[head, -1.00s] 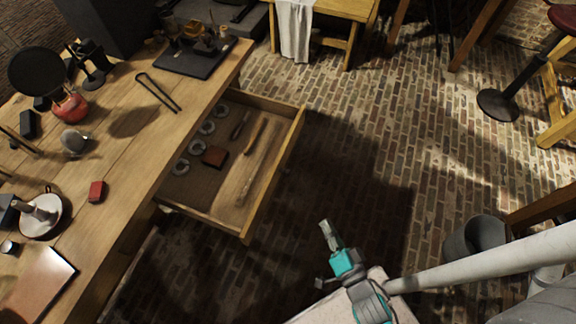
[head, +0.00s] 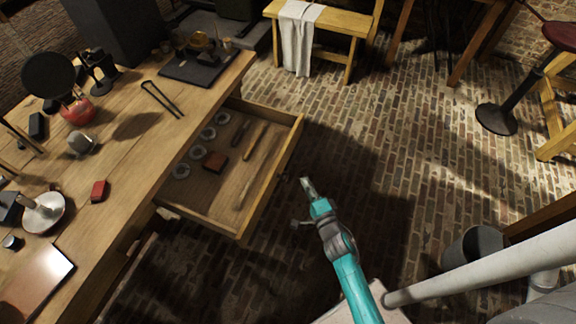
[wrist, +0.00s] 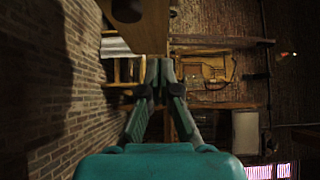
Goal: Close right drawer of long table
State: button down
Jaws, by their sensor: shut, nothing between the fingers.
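The long wooden table (head: 139,166) runs along the left of the head view. Its drawer (head: 224,209) is pulled well out over the brick floor. Inside lie several grey rings, a brown block (head: 215,162) and some long thin tools. The drawer's front panel (head: 274,178) faces right, toward my arm. My gripper (head: 306,184) is shut and empty, just right of this front panel in the picture, with a small gap seen between them. In the wrist view my gripper's fingertips (wrist: 160,64) are together. Whether they are level with the panel I cannot tell.
The tabletop holds a red flask (head: 78,112), tongs (head: 161,99), a red block (head: 99,191) and a dark board (head: 196,68). A bench with a white cloth (head: 299,40) stands behind. A bucket (head: 474,250) and stool are at the right. The floor beyond the drawer is clear.

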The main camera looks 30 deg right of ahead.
aim_at(283, 158)
jog(key=shift+w+a, duration=0.2)
jog(key=shift+w, duration=1.3)
jog(key=shift+w+a, duration=0.25)
jog(key=shift+w, duration=1.3)
jog(key=shift+w+a, duration=0.2)
jog(key=shift+w, duration=1.3)
jog(key=shift+w+a, duration=0.15)
